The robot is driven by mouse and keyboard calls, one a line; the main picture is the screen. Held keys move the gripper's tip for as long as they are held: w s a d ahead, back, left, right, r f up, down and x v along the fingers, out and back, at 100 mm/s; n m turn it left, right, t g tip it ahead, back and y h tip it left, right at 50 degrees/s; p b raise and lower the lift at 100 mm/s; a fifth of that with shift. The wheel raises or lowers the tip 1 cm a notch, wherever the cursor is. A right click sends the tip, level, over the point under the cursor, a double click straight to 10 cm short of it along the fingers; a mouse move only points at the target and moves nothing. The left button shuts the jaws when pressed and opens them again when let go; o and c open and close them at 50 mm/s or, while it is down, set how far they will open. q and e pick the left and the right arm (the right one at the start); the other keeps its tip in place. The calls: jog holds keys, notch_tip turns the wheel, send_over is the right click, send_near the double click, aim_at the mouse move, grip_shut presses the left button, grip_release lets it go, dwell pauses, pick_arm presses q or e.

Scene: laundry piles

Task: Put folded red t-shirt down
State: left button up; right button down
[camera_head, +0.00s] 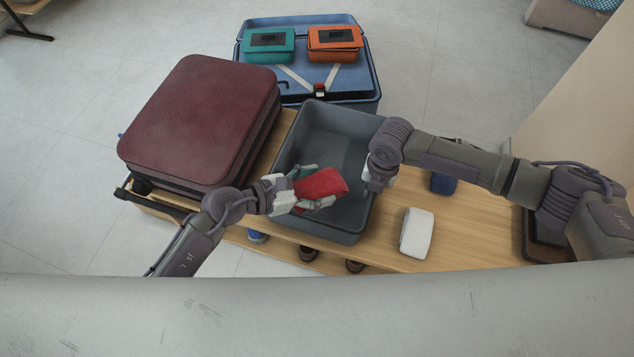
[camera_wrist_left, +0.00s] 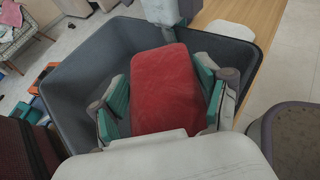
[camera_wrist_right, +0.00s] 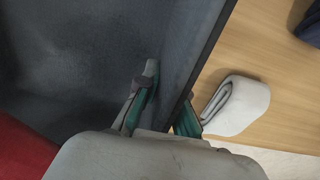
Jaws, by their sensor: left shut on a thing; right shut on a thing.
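The folded red t-shirt (camera_head: 322,184) is a compact bundle above the grey bin (camera_head: 352,222). My left gripper (camera_head: 308,187) is shut on the shirt, with a finger on each side of it. The left wrist view shows the red shirt (camera_wrist_left: 166,88) between the green finger pads, inside the bin's outline. My right gripper (camera_head: 374,186) is at the bin's right side. In the right wrist view its fingers (camera_wrist_right: 166,100) are on either side of the bin wall (camera_wrist_right: 200,45), shut on it. The bin floor under the shirt is partly hidden.
A closed dark red suitcase (camera_head: 200,120) lies left of the bin. An open blue suitcase (camera_head: 360,75) behind holds a teal pouch (camera_head: 268,46) and an orange pouch (camera_head: 334,45). A white folded cloth (camera_head: 416,233) and a dark blue item (camera_head: 443,183) lie on the wooden bench (camera_head: 480,225).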

pick_arm(q)
jog(key=shift+f, duration=0.1)
jog(key=o, duration=1.2)
jog(key=shift+f, duration=0.1)
jog(key=shift+o, duration=0.2)
jog(key=shift+a+r, duration=0.15)
jog(key=shift+r, duration=0.15)
jog(key=v, duration=1.1)
jog(key=shift+s+a, duration=0.25)
jog(key=shift+a, duration=0.05)
jog(key=shift+r, duration=0.1)
